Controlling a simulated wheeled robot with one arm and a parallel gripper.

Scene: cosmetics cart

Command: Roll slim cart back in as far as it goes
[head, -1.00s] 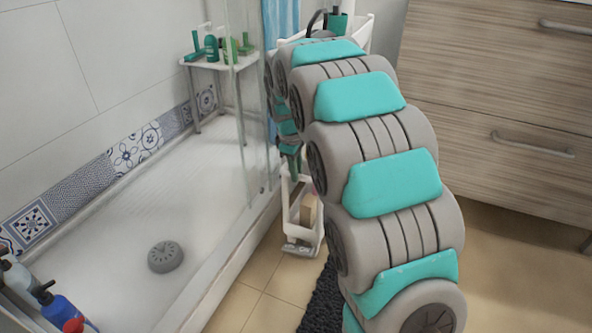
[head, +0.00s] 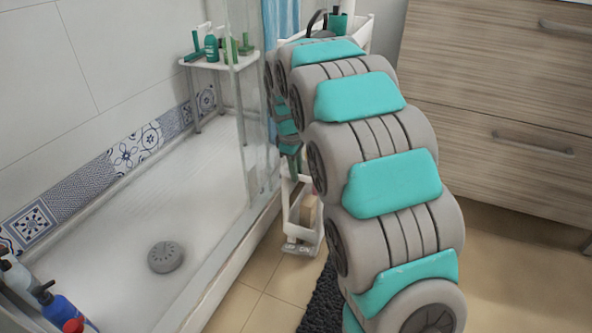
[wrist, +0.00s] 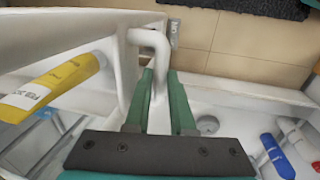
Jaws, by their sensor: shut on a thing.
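The slim white cart (head: 303,240) stands between the shower and the wooden drawer unit. Its upper tray shows behind my arm, and its lower tray holds a tan box (head: 308,210). My arm hides much of its middle. In the wrist view, the green fingers of my gripper (wrist: 160,88) are shut on the cart's white curved handle (wrist: 150,40). A yellow bottle (wrist: 55,85) lies beside the handle in that view. In the head view my gripper (head: 293,165) is partly hidden at the cart's near end.
The shower tray edge (head: 215,270) and glass run close along the cart's left. The drawer unit (head: 490,120) stands to the right. A dark mat (head: 322,300) lies on the floor in front of the cart. A white shelf with green bottles (head: 222,62) stands in the shower.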

